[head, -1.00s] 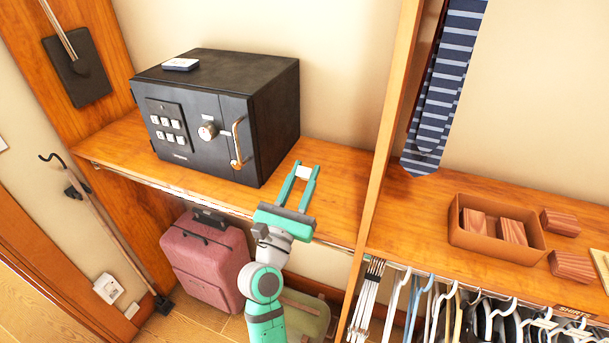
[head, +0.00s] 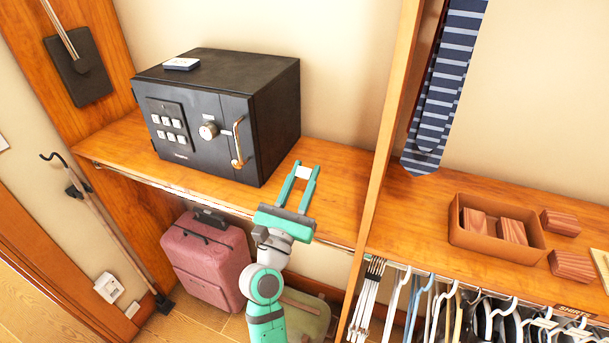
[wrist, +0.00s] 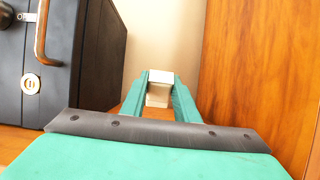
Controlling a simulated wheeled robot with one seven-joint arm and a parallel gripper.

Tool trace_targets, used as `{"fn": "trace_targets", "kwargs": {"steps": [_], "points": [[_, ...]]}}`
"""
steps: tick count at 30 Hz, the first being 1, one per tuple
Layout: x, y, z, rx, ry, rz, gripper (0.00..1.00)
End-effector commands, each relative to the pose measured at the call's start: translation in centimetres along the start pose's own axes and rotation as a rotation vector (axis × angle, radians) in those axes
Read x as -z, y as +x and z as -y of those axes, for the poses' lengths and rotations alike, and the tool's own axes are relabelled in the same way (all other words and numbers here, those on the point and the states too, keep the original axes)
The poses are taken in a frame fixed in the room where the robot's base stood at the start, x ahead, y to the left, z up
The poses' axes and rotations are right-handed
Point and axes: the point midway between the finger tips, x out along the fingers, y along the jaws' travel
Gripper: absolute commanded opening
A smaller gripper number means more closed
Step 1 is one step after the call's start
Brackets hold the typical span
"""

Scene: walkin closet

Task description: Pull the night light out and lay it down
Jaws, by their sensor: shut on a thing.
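My gripper (head: 305,170) is shut on a small white block, which looks like the night light (head: 303,173). The block sits between the two green fingertips, over the wooden shelf to the right of the black safe. In the wrist view the night light (wrist: 160,77) shows a pale top face and a whitish lower part between the fingers. The fingers hide its sides. I cannot tell whether it touches the shelf or the wall behind it.
The black safe (head: 220,110) stands left of my gripper on the wooden shelf (head: 340,190). An upright wooden divider (head: 382,140) rises to the right. Bare shelf lies between them. A white wall socket (head: 108,287) is low at left. A pink suitcase (head: 207,262) stands below.

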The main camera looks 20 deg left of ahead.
Motion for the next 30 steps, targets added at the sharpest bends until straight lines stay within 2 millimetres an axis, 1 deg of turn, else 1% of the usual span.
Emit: {"fn": "trace_targets", "kwargs": {"steps": [1, 13, 14, 15, 16, 26, 30], "points": [[5.7, -1.3, 0.2, 0.007, -0.023, -0.105, 0.01], [5.9, -1.3, 0.3, 0.008, -0.024, -0.105, 0.01], [5.9, -1.3, 0.3, 0.008, -0.024, -0.105, 0.32], [5.9, -1.3, 0.3, 0.008, -0.024, -0.105, 0.42], [5.9, -1.3, 0.3, 0.008, -0.024, -0.105, 0.49], [5.8, -1.4, 0.3, 0.009, -0.024, -0.104, 0.49], [5.3, -2.5, 0.3, 0.007, -0.022, -0.096, 0.49]]}}
